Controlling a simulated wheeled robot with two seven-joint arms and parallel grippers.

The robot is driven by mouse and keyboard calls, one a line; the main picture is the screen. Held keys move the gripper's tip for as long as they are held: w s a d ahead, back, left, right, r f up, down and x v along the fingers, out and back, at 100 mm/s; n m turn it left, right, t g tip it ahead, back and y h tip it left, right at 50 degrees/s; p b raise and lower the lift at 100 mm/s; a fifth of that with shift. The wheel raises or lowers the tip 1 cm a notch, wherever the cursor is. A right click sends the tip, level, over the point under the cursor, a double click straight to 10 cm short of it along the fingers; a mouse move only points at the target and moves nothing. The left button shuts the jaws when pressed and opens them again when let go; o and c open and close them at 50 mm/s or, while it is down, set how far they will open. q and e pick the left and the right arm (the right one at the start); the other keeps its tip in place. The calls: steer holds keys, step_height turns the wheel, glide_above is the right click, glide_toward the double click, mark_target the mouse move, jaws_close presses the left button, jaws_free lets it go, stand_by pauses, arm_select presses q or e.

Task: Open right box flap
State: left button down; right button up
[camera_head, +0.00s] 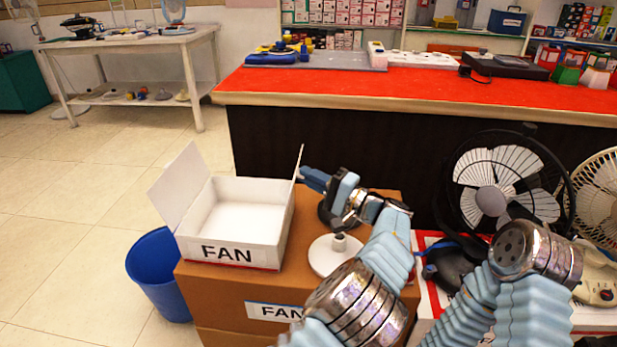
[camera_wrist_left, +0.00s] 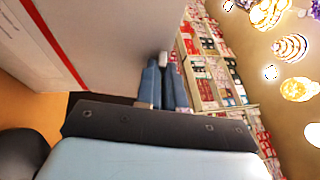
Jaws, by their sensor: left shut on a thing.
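A white box (camera_head: 229,250) marked FAN, with a red lower edge, sits open on a brown cardboard box. Its left flap (camera_head: 180,190) leans outward to the left. Its right flap (camera_head: 296,178) stands up along the right side, seen nearly edge-on. My left gripper (camera_head: 310,178) is at this flap from the right, shut on it. In the left wrist view my left fingers (camera_wrist_left: 162,82) are close together at the edge of a pale box panel (camera_wrist_left: 110,35); the exact contact is hidden. My right arm shows at the lower right, but its gripper is out of view.
The brown box (camera_head: 228,290) carries a round white stand base (camera_head: 334,256) beside the white box. A blue bin (camera_head: 160,272) stands to the left. Fans (camera_head: 505,190) stand at right, and a red-topped counter (camera_head: 430,95) runs behind.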

arm_select(q)
steer(key=c, duration=1.2)
jaws_free()
steer(key=shift+c, duration=0.2)
steer(key=b+v, duration=0.1)
steer(key=v, duration=1.3)
